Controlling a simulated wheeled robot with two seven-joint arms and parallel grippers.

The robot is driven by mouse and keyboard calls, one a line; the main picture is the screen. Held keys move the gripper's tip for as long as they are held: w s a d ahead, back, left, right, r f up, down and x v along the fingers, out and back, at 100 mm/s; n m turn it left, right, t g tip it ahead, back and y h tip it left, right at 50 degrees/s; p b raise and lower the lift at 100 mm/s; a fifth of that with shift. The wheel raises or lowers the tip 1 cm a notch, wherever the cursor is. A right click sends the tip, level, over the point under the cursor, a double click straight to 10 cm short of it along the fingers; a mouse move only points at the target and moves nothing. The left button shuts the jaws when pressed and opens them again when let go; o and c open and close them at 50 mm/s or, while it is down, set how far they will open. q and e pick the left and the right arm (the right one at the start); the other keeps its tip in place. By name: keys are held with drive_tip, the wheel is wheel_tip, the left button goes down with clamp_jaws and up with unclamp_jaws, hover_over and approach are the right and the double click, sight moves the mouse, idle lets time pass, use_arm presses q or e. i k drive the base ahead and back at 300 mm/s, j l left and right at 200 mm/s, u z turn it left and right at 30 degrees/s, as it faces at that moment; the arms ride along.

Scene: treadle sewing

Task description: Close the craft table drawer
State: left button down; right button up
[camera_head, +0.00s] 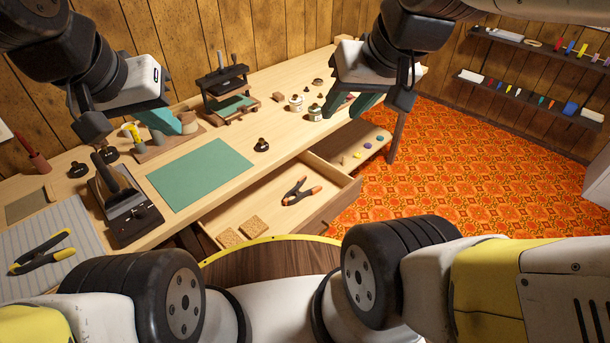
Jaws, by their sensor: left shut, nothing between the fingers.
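The craft table (274,122) is light wood. Its drawer (333,177) is pulled out toward me, below the front edge of the tabletop. In the drawer lie a spring clamp (297,192) with orange tips and two cork-coloured squares (240,229). My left gripper (165,122) is above the left part of the tabletop, away from the drawer, with its teal fingers together and nothing in them. My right gripper (350,103) is above the right part of the table, behind the drawer. Its teal fingers look spread and empty.
A green mat (200,172), a small press (226,92), a black stapler-like tool (122,202) and several small jars crowd the tabletop. A lower shelf (349,144) right of the drawer holds small coloured pieces. Patterned floor (470,170) is clear on the right.

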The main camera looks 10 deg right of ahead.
sight(264, 198)
drive_tip(key=j+z, duration=0.4)
drive_tip(key=k+j+z, duration=0.15)
drive_tip(key=z, duration=0.25)
drive_tip(key=j+u, duration=0.1)
drive_tip(key=j, duration=0.25)
drive_tip(key=k, duration=0.05)
